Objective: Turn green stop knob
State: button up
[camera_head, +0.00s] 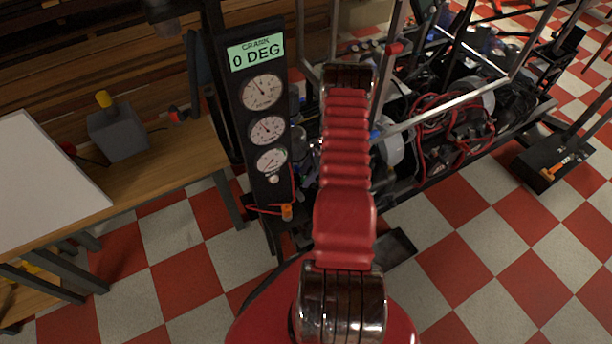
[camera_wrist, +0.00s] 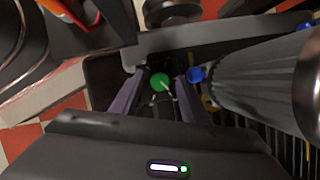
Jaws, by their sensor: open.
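The green stop knob (camera_wrist: 160,81) shows in the wrist view as a round green cap with a pale line across it. My gripper (camera_wrist: 162,88) is open, and its two purple-grey fingers stand on the left and right of the knob. I cannot tell whether either finger touches it. In the head view my red arm reaches away over the machine, and it hides the knob and my gripper there.
A blue knob (camera_wrist: 196,74) sits just right of the right finger, beside a large ribbed cylinder (camera_wrist: 262,84). In the head view a gauge panel (camera_head: 237,120) reading "CRANK 0 DEG" stands left of my arm. A wooden workbench (camera_head: 165,165) is farther left.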

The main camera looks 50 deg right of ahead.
jog(key=c, duration=1.1)
jog(key=shift+o, duration=0.2)
jog(key=shift+m, duration=0.8)
jog(key=o, duration=1.1)
jog(key=shift+c, duration=0.2)
jog(key=v, duration=1.3)
jog(key=shift+s+a+r+h, duration=0.25)
jog(key=shift+s+r+h, duration=0.05)
jog(key=shift+r, duration=0.1)
jog(key=shift+s, duration=0.1)
